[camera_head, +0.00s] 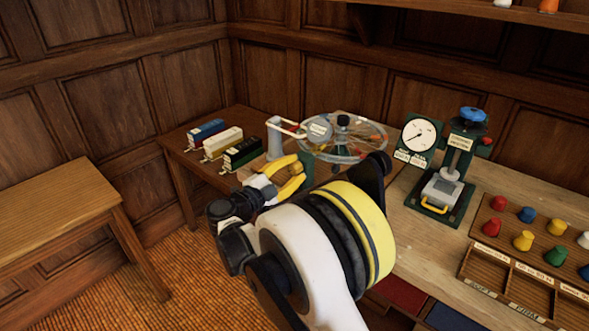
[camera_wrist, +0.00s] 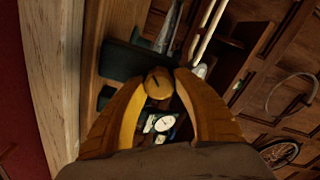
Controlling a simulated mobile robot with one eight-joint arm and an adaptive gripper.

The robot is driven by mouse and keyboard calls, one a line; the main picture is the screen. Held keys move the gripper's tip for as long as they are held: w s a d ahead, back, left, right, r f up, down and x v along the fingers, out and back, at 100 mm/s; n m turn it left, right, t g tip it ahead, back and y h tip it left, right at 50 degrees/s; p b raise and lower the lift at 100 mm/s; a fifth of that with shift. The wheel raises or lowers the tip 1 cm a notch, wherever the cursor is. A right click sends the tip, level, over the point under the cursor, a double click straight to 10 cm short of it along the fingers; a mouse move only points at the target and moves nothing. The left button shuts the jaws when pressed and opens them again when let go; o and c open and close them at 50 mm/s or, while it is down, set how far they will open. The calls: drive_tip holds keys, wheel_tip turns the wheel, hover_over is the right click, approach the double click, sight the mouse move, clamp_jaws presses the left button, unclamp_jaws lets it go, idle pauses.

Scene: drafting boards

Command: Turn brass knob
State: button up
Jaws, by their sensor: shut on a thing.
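The brass knob (camera_wrist: 158,83) shows in the wrist view as a round, brass-yellow disc with a dark line across its face. The two yellow fingers of my gripper (camera_wrist: 160,78) close in from either side, with their tips against its edges. In the head view my gripper (camera_head: 298,173) is at the near side of the bench, beside a dark green stand (camera_head: 306,164). The knob is hidden there behind the fingers and my arm.
A spoked wheel (camera_head: 372,140) is just behind my gripper. Three small boxes, blue (camera_head: 206,131), cream (camera_head: 222,141) and black (camera_head: 243,152), stand to its left. A dial gauge (camera_head: 419,134), a green-based press (camera_head: 443,195) and coloured pegs (camera_head: 523,240) are to the right.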

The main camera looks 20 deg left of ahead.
drive_tip(key=n, duration=0.4)
drive_tip(key=shift+r+n, duration=0.1)
drive_tip(key=shift+n, duration=0.2)
drive_tip(key=n, duration=0.4)
drive_tip(key=shift+n, duration=0.3)
drive_tip(key=o, duration=1.2)
drive_tip(key=shift+w, duration=0.1)
drive_tip(key=shift+c, duration=0.2)
drive_tip(key=v, duration=1.2)
